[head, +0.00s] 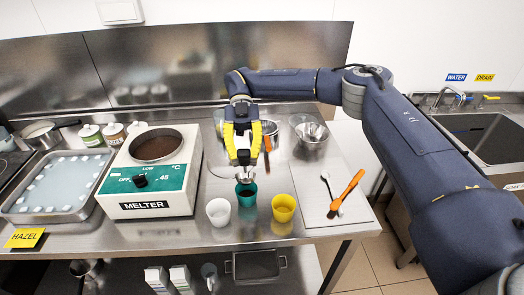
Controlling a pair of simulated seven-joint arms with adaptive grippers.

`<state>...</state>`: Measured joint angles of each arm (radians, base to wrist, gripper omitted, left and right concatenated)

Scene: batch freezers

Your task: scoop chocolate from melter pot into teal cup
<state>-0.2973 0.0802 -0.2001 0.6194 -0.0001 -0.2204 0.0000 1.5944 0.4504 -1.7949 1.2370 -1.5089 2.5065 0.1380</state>
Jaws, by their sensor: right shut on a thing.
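The teal cup (246,193) stands on the steel counter between a white cup (218,212) and a yellow cup (284,207). My right gripper (243,160) points down just above the teal cup. It is shut on a small metal scoop (244,177), whose lower end is at the cup's mouth. I cannot tell whether chocolate is in the scoop or the cup. The melter pot (157,146), with dark brown inside, sits in the white and green melter (150,205) to the left. My left gripper is not in view.
A tray of white pieces (92,213) lies left of the melter, with jars (91,135) behind. An orange spatula (346,193) lies on a board at the right. Metal bowls (310,133) stand at the back. A sink (488,137) is far right.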

